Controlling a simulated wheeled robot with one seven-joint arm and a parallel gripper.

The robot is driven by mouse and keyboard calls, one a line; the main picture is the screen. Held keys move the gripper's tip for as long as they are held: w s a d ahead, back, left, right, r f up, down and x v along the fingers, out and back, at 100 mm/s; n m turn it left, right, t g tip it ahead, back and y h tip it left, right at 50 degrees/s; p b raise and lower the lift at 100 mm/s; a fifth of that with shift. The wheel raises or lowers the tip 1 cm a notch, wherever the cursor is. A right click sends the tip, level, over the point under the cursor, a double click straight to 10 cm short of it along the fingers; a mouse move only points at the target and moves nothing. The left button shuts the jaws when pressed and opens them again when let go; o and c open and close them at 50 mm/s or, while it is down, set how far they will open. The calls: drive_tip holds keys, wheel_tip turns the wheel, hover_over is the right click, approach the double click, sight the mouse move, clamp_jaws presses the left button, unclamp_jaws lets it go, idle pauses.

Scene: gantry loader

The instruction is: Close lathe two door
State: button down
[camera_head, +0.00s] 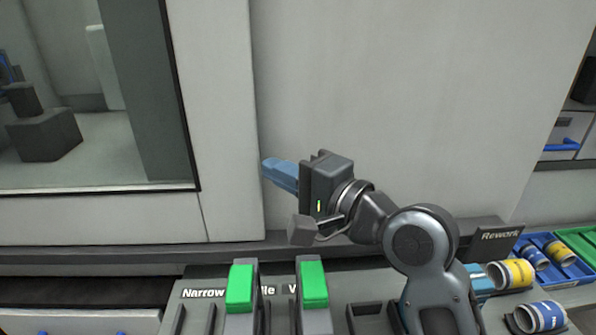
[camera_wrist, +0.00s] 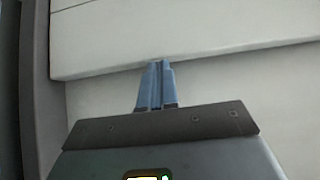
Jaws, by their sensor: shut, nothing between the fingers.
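A light grey lathe panel with a dark-framed window (camera_head: 225,130) fills the left of the head view; it looks like the door, but no label shows which lathe it is. Its right edge meets a plain grey panel (camera_head: 400,90). My gripper (camera_head: 266,167) has its blue fingers together and empty, pointing left at that edge. I cannot tell whether the fingertips touch it. In the wrist view my gripper (camera_wrist: 157,64) reaches toward the lower edge of a pale panel (camera_wrist: 180,35). No handle shows.
Below is a bench with green-topped blocks (camera_head: 241,287) and labels partly hidden by them. At the lower right are a "Rework" sign (camera_head: 499,234), a blue tray (camera_head: 575,272) and several yellow and blue cylinders (camera_head: 512,273). Dark blocks (camera_head: 44,137) stand behind the window.

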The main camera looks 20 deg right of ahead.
drive_tip(key=shift+a, duration=0.15)
drive_tip(key=p, duration=1.1)
approach(130, 168)
drive_tip(key=x, duration=0.3)
drive_tip(key=d+x, duration=0.1)
drive_tip(key=x, duration=0.1)
drive_tip(key=shift+w+a, duration=0.15)
drive_tip(key=shift+w, duration=0.2)
drive_tip(key=shift+w+a, duration=0.15)
drive_tip(key=shift+a, duration=0.4)
drive_tip(key=shift+a, duration=0.1)
